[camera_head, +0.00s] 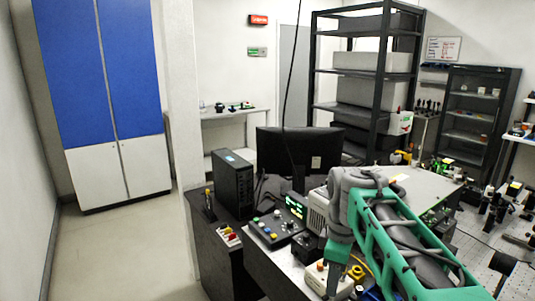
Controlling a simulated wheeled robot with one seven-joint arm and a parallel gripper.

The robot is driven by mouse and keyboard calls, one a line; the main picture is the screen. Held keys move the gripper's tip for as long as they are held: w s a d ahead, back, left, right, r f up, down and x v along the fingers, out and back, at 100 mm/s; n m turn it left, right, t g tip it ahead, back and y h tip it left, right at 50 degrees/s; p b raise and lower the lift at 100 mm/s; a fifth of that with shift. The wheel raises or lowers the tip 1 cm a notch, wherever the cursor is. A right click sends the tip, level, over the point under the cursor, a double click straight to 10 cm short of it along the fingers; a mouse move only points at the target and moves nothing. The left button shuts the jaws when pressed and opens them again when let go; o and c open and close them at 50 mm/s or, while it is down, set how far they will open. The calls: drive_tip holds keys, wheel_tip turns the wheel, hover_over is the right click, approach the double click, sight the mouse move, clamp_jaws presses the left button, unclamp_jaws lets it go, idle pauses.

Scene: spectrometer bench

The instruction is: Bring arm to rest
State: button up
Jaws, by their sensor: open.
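My arm (415,245), green with grey joints and cables, reaches in from the lower right over the bench. It bends at a grey joint (355,187), and a green and grey end section hangs down from there. My gripper (335,280) points down at the front of the bench, in front of a light box with an orange button (321,266). The gripper is open. Its fingertips are small and partly lost against the box, and I cannot tell if they touch it. I see nothing held.
A dark desk holds a black computer case (232,182), a monitor (300,148), a control box with coloured buttons (270,228) and a lit green display (296,206). An optical table (490,255) with several mounts stands right. Shelves (365,75) stand behind. Open floor (130,250) lies left.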

wheel_tip(320, 180, down, 9)
drive_tip(key=s+m, duration=0.3)
drive_tip(key=m, duration=0.7)
drive_tip(key=s+m+t, duration=0.2)
drive_tip(key=s+t, duration=0.1)
drive_tip(key=s, duration=0.8)
drive_tip(key=shift+a+r+m, duration=0.25)
drive_tip(key=shift+r+m, duration=0.05)
drive_tip(key=shift+r, duration=0.05)
